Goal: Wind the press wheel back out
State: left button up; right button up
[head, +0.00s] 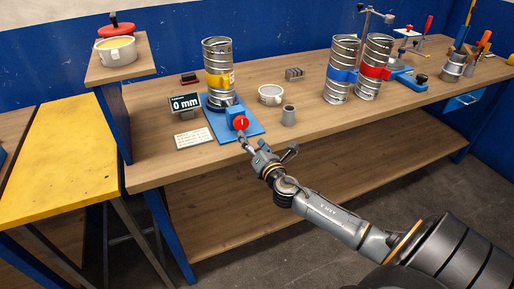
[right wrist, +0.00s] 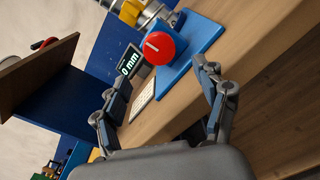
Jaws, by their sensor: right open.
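The red press wheel (head: 241,122) with a pale line across its face sits at the front of the blue press base (head: 252,128). A spiral duct (head: 217,65) with a yellow band stands upright on the press. The display (head: 184,104) beside it reads 0 mm. My right gripper (head: 264,147) is open just in front of the wheel. In the right wrist view the wheel (right wrist: 159,48) lies beyond and between the open fingers (right wrist: 163,80), with nothing held; its line is slightly tilted there. My left gripper is not in view.
A white card (head: 193,138) lies left of the press. A white cup (head: 270,94) and a small grey cylinder (head: 288,115) stand to its right. Two more ducts, with a blue band (head: 341,75) and a red band (head: 375,72), stand farther right. The front right bench top is clear.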

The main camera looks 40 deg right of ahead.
jog(key=shift+v, duration=2)
jog(key=shift+f, duration=0.1)
